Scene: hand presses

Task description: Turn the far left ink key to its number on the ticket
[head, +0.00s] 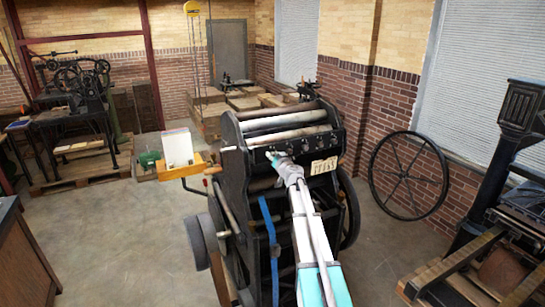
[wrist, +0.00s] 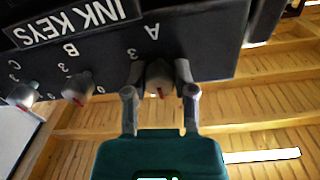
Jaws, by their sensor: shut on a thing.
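The far left ink key, a round grey knob with a red mark under the letter A, shows in the wrist view (wrist: 158,77). My gripper (wrist: 157,72) has one finger on each side of it and is shut on it. The red mark points down in that picture, and a 3 stands at the knob's upper left. In the head view my gripper (head: 275,158) is at the left end of the press's key panel and hides the key. A cream plate (head: 324,165) with dark characters is on the press front; I cannot read it or tell whether it is the ticket.
Key B (wrist: 77,88) and key C (wrist: 22,95) stand beside the gripped key on the black panel, below the INK KEYS label (wrist: 72,22). The press (head: 285,125) has a wooden board with white sheets (head: 178,147) at its left. Open floor lies to the left.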

